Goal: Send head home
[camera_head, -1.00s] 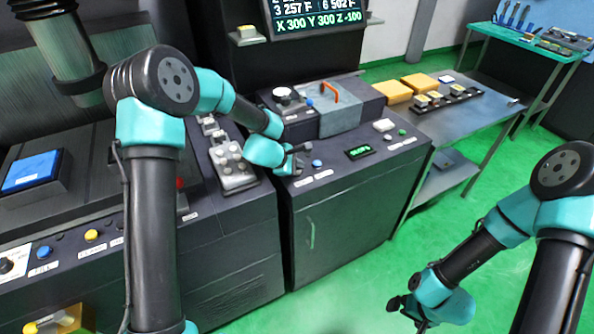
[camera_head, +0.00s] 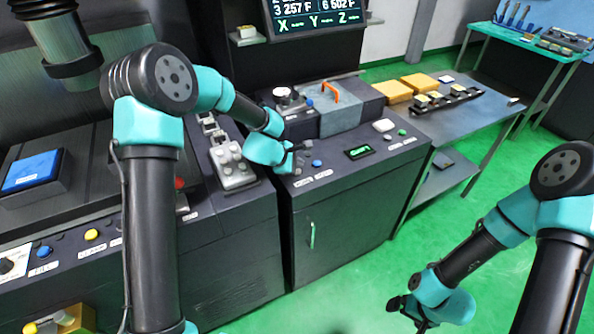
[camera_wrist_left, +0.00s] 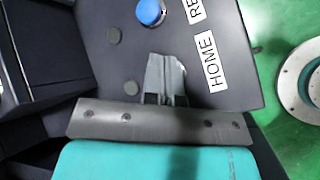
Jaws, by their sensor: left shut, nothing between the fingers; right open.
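The head (camera_head: 62,35) is a grey column with a dark ring at the upper left. The screen (camera_head: 318,20) at the top shows X, Y and Z, each with small green text too small to read. My left gripper (camera_head: 302,146) is over the control panel; in the left wrist view its fingers (camera_wrist_left: 166,72) are shut and empty, close to the panel beside the HOME label (camera_wrist_left: 212,62). Any button under the fingertips is hidden, and I cannot tell whether they touch. My right gripper (camera_head: 397,304) is open, above the green floor at lower right.
A blue button (camera_wrist_left: 150,12) sits near the fingers. A white-button pad (camera_head: 232,165) lies left of the left gripper, and a small green display (camera_head: 359,152) to its right. A side table (camera_head: 480,118) holds orange blocks (camera_head: 420,82). Green floor is clear around the right gripper.

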